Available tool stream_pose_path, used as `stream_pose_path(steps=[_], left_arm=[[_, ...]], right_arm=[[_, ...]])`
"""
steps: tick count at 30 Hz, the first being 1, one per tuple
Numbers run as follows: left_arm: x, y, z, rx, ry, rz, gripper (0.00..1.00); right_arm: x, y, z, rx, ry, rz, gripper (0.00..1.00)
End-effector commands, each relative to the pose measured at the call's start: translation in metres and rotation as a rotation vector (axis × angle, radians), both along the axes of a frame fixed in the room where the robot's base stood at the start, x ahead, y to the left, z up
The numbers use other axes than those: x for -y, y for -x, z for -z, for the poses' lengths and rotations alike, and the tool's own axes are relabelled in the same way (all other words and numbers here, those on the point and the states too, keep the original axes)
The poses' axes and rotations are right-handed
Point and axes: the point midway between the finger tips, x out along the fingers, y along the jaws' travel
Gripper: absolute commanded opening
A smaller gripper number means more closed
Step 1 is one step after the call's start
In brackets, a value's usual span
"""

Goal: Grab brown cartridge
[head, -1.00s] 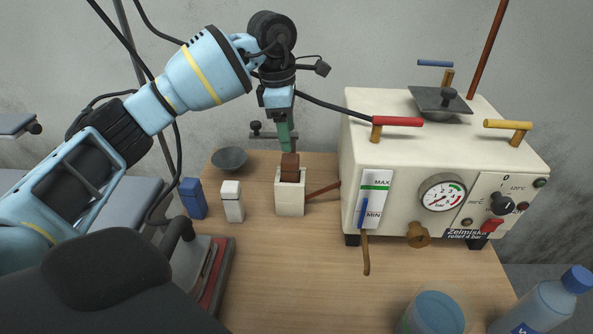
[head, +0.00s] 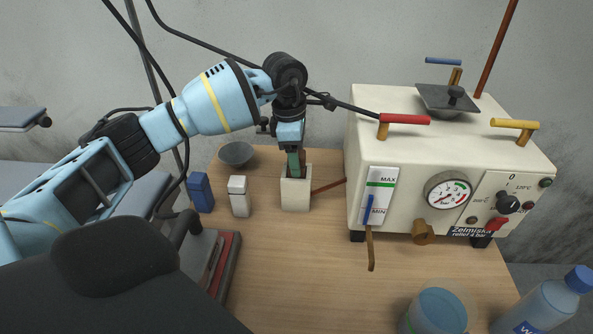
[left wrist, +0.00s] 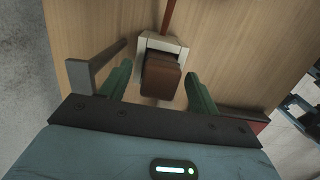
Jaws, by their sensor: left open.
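The brown cartridge (left wrist: 160,78) stands in the white square holder (head: 296,194) on the table. In the head view only a strip of the cartridge (head: 303,160) shows beside my finger; the rest is hidden. My left gripper (head: 294,170) points down at the holder's top. In the left wrist view its green fingers (left wrist: 159,70) are open, one on each side of the cartridge, with gaps showing. The holder (left wrist: 172,42) also shows there, beyond the cartridge. My right gripper is not in view.
A white cartridge (head: 239,196) and a blue cartridge (head: 200,192) stand left of the holder. A grey bowl (head: 237,154) is behind them. The cream machine (head: 420,150) stands close on the right, with a brown rod (head: 330,186) between. The front table middle is clear.

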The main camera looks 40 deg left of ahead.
Motion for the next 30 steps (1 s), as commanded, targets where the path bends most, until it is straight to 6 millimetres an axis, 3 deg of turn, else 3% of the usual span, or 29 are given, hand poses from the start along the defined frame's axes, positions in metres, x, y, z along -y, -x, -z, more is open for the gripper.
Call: stream_pose_path(steps=[5, 19, 30], left_arm=[[0.000, 0.000, 0.000, 0.000, 0.000, 0.000, 0.60], [0.000, 0.000, 0.000, 0.000, 0.000, 0.000, 0.00], [0.000, -0.001, -0.011, 0.004, 0.001, 0.001, 0.00]], right_arm=[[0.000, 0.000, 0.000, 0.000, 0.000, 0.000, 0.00], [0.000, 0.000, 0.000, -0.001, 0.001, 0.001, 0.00], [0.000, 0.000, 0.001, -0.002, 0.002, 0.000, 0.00]])
